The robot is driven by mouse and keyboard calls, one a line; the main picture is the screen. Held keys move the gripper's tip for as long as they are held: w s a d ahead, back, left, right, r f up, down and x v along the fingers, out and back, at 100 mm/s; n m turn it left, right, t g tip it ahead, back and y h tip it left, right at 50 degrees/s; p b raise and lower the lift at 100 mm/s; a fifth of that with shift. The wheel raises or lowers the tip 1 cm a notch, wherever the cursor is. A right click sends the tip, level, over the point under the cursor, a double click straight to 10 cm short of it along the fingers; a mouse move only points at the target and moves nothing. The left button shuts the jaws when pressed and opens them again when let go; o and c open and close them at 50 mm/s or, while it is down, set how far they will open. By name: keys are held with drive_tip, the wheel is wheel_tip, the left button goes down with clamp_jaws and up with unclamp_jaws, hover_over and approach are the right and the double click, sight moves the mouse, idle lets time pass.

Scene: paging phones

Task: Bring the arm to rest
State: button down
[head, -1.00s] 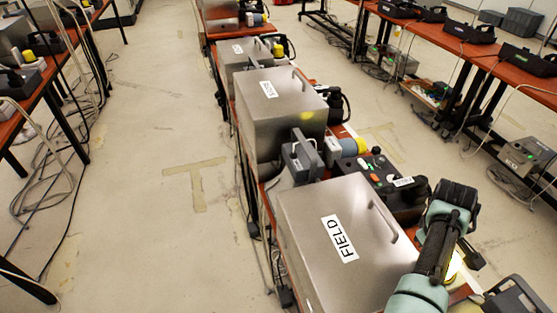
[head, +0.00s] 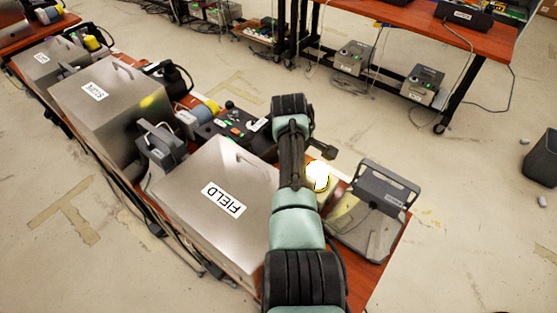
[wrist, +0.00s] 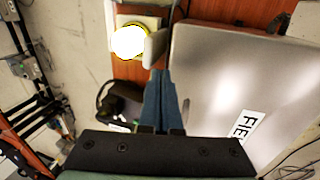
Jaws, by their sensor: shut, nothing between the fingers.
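My gripper (wrist: 160,78) shows in the wrist view with its two blue-grey fingers together and nothing between them. It is above the table, between the metal box labelled FIELD (wrist: 225,75) on the right and a glowing white-and-yellow round lamp (wrist: 130,42) at the upper left. In the head view my arm reaches up from the bottom centre, beside the right side of the FIELD box (head: 190,185). The fingers cannot be made out there. The lamp (head: 318,176) shows just right of my arm.
A grey slanted device (head: 375,200) stands right of my arm. A dark control box with buttons (head: 228,128) sits behind the FIELD box. More metal boxes (head: 105,105) line the table at left. Another red-brown table (head: 420,18) stands at the back. The floor (head: 470,230) at right is mostly clear.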

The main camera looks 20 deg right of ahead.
drive_tip(key=w+d+b+v, duration=0.1)
drive_tip(key=v, duration=0.8)
drive_tip(key=shift+w+d+r, duration=0.25)
drive_tip(key=shift+w+r, duration=0.05)
drive_tip(key=shift+r, duration=0.05)
